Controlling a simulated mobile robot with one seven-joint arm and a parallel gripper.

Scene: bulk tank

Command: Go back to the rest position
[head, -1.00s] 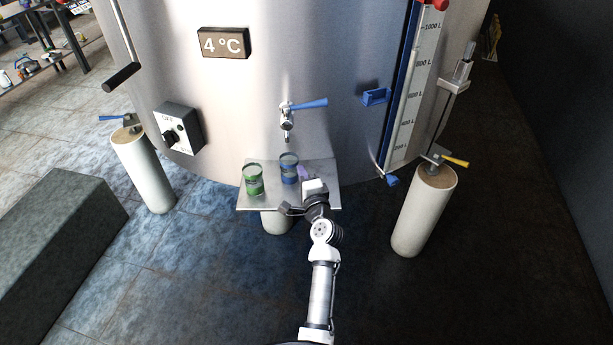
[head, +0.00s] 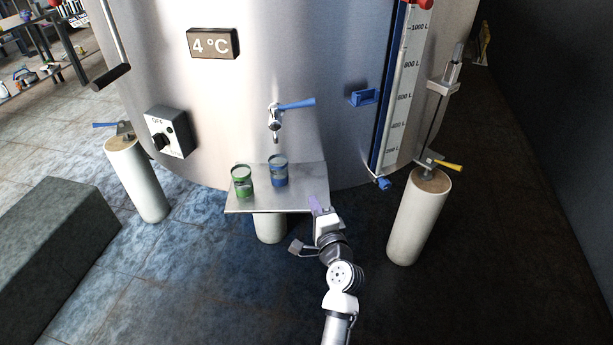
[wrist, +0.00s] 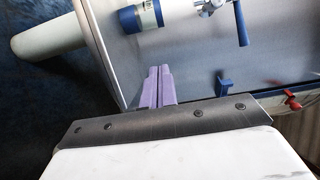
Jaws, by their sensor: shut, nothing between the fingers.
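My gripper (head: 314,204) is at the front right edge of the small metal shelf on the tank, with its arm reaching up from the bottom of the head view. Its purple fingers (wrist: 157,86) are together in the wrist view, with nothing between them. A blue-banded cup (head: 278,171) and a green cup (head: 242,182) stand upright on the shelf (head: 290,199), apart from my gripper. The blue-banded cup also shows at the top of the wrist view (wrist: 141,15).
The steel tank (head: 330,70) fills the back, with a blue-handled tap (head: 276,120) above the shelf. White tank legs stand at left (head: 138,180) and right (head: 418,215). A dark grey block (head: 60,235) lies at the left. The floor in front is clear.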

